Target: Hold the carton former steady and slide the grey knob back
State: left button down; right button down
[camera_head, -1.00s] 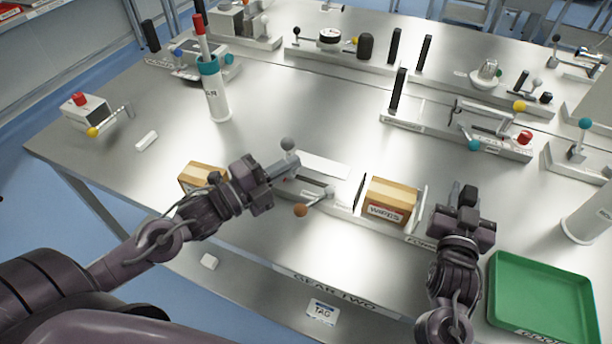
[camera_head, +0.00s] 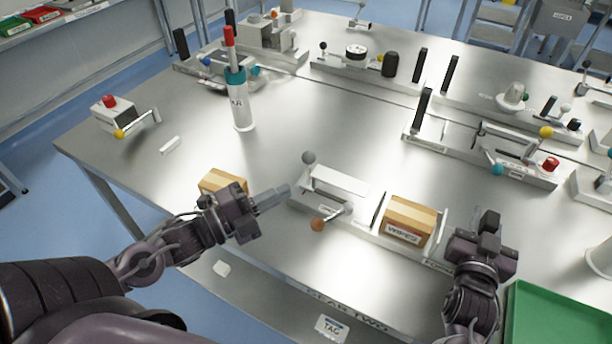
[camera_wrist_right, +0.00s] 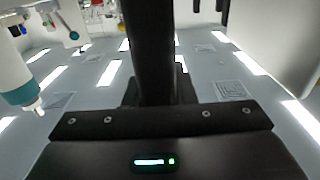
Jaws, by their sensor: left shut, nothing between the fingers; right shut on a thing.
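The carton former (camera_head: 360,228) is a long pale fixture near the table's front edge, with a brown carton (camera_head: 408,220) between dark plates. Its grey knob (camera_head: 308,158) stands upright on a stem at the left end, towards the back. An orange knob (camera_head: 317,225) sits on a lever at its front. My left gripper (camera_head: 287,191) is shut and empty, just left of the former and in front of the grey knob, apart from it. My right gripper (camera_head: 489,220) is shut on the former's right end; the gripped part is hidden. A dark upright shape fills the middle of the right wrist view (camera_wrist_right: 150,50).
Another carton (camera_head: 222,182) lies behind my left wrist. A green tray (camera_head: 560,315) is at the front right. More fixtures (camera_head: 480,150) line the back. Bare table lies behind the former.

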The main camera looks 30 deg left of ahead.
jog(key=shift+f+p, duration=0.35)
jog(key=shift+p, duration=0.15)
dwell(0.3)
jog(key=c, duration=1.4)
grip_release()
jog(key=shift+o, duration=1.2)
jog(key=shift+r, duration=0.15)
jog(key=shift+o, duration=0.2)
jog(key=shift+r, duration=0.1)
jog(key=shift+s, duration=0.1)
jog(key=s, duration=1.1)
jog(key=shift+s, duration=0.4)
